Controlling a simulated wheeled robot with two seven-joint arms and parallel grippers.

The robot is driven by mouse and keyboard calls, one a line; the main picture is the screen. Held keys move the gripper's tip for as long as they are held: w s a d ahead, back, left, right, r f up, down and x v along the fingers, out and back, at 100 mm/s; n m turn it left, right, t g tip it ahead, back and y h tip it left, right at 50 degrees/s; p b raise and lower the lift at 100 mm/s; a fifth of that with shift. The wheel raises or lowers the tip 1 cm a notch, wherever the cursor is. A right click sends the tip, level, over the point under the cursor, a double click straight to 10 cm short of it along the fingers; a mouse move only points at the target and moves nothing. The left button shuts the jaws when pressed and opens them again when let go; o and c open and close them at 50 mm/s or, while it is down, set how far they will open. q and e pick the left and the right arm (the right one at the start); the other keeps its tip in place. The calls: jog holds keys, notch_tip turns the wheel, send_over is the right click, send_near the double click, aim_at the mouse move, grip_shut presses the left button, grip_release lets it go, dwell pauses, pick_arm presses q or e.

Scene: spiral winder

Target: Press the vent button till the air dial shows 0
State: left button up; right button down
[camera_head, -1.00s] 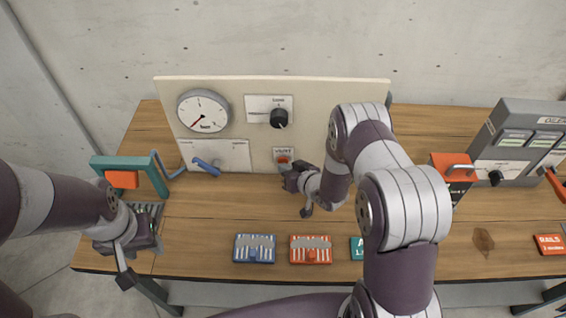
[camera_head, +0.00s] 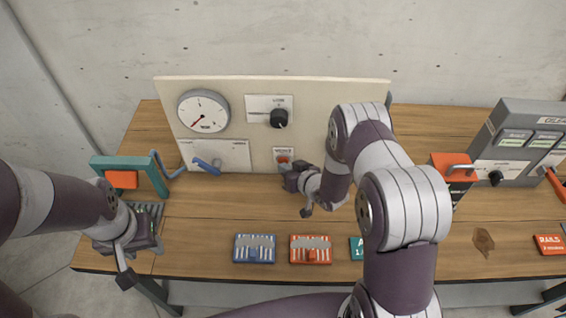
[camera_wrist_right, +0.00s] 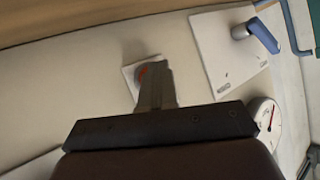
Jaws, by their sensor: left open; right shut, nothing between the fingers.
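The vent button (camera_head: 283,160) is a red button on a small white plate low on the upright panel. My right gripper (camera_head: 291,178) is shut and empty just in front of it. In the right wrist view the shut fingers (camera_wrist_right: 155,90) overlap the red button (camera_wrist_right: 146,71), hiding much of it; I cannot tell whether they touch. The air dial (camera_head: 203,111) is a round white gauge at the panel's upper left. Its red needle points to the lower left; the figures are too small to read. My left gripper (camera_head: 130,262) is open at the table's front left.
A blue lever (camera_head: 206,167) is below the dial, and a black knob (camera_head: 279,118) is to its right. A blue tray (camera_head: 254,249) and an orange tray (camera_head: 311,250) lie at the table front. A teal frame (camera_head: 150,175) stands at left, a grey machine (camera_head: 520,140) at right.

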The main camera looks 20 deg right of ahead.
dwell(0.8)
jog(key=shift+s+a, duration=0.25)
jog(key=shift+s, duration=0.55)
jog(key=shift+s+a+p, duration=0.25)
jog(key=shift+s+p, duration=0.05)
jog(key=shift+s, duration=0.5)
jog(key=shift+s+a+p, duration=0.2)
jog(key=shift+s+p, duration=0.05)
jog(key=shift+s, duration=0.55)
jog(key=shift+s+a+p, duration=0.25)
jog(key=shift+s+p, duration=0.05)
jog(key=shift+s, duration=0.5)
